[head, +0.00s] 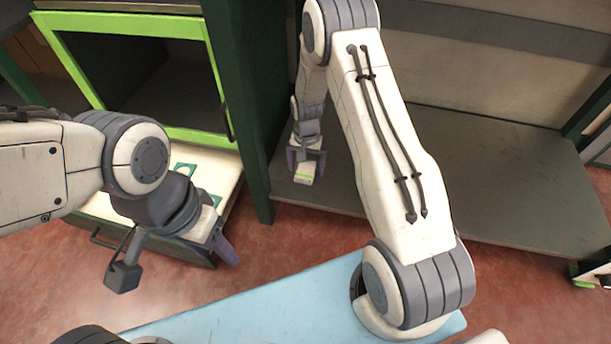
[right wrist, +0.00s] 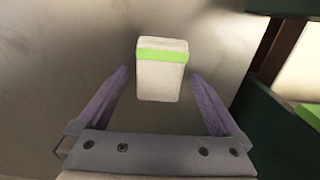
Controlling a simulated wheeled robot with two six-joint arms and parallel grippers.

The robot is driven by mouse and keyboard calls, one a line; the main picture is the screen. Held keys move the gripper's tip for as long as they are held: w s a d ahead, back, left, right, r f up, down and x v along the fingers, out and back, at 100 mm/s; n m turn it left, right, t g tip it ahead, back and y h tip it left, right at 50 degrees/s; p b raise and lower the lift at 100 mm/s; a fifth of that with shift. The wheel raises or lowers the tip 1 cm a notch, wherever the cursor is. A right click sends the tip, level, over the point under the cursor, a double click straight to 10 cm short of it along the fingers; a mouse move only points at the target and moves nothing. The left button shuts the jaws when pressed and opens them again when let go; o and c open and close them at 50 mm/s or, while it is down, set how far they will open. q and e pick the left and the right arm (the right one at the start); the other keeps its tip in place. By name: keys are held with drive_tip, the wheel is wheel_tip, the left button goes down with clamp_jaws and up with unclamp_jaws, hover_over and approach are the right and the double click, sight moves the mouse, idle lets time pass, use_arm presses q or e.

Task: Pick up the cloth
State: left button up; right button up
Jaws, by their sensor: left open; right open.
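The cloth (right wrist: 160,78) looks like a pale folded block with a bright green band. In the right wrist view it lies ahead of and partly between the open fingers of my right gripper (right wrist: 160,88), with a gap on each side. In the head view the cloth (head: 305,172) shows just below my right gripper (head: 306,156), over the grey shelf. I cannot tell whether any finger touches it. My left gripper (head: 222,244) is open in front of the green-framed cabinet, away from the cloth, and its fingers are partly hidden.
The grey shelf (head: 470,165) has wide free room to the right. A dark green post (head: 245,110) stands left of it. The green-framed cabinet (head: 150,130) is at the left, with a pale lower surface holding green-and-white pieces (head: 183,168). The floor (head: 270,250) is reddish.

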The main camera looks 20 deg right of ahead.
sight(306, 168)
drive_tip(key=c, duration=1.4)
wheel_tip(306, 168, up, 10)
drive_tip(key=p, duration=0.6)
drive_tip(key=shift+p, duration=0.35)
